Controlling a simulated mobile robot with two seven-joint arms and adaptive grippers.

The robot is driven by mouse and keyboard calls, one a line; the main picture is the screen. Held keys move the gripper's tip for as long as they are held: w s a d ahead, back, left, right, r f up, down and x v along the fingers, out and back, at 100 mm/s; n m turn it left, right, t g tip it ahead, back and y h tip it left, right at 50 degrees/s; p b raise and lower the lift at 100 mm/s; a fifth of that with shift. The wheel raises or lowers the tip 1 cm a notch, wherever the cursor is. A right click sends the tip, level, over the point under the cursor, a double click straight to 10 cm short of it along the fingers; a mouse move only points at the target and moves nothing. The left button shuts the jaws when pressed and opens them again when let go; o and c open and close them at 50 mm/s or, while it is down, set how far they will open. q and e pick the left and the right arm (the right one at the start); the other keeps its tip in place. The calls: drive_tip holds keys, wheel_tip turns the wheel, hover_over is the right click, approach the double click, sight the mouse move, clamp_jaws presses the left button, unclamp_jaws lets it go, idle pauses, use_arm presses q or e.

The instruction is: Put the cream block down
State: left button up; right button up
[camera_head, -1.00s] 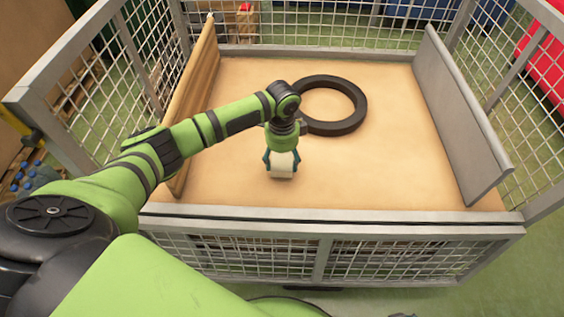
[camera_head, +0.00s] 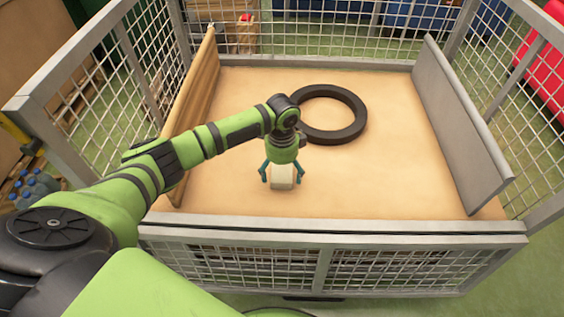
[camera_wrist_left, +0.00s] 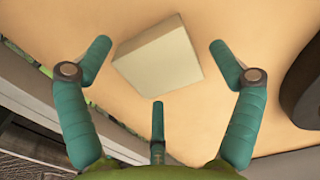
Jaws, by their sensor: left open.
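The cream block (camera_head: 282,178) sits on the tan floor of the mesh-sided cage, toward its front edge. It also shows in the left wrist view (camera_wrist_left: 158,62), between the spread fingers and apart from them. My left gripper (camera_head: 281,178) is open, pointing down over the block, with a teal finger on each side of it. In the wrist view its fingers (camera_wrist_left: 158,75) stand wide apart and hold nothing. My right gripper is not in view.
A black ring (camera_head: 350,130) lies flat on the floor behind and right of the block. A grey panel (camera_head: 462,130) leans at the right side and a wooden panel (camera_head: 193,110) at the left. Wire mesh walls surround the floor; its right front is clear.

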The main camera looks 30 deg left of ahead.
sight(282, 173)
use_arm(q)
wheel_tip(282, 173, up, 12)
drive_tip(key=p, duration=0.3)
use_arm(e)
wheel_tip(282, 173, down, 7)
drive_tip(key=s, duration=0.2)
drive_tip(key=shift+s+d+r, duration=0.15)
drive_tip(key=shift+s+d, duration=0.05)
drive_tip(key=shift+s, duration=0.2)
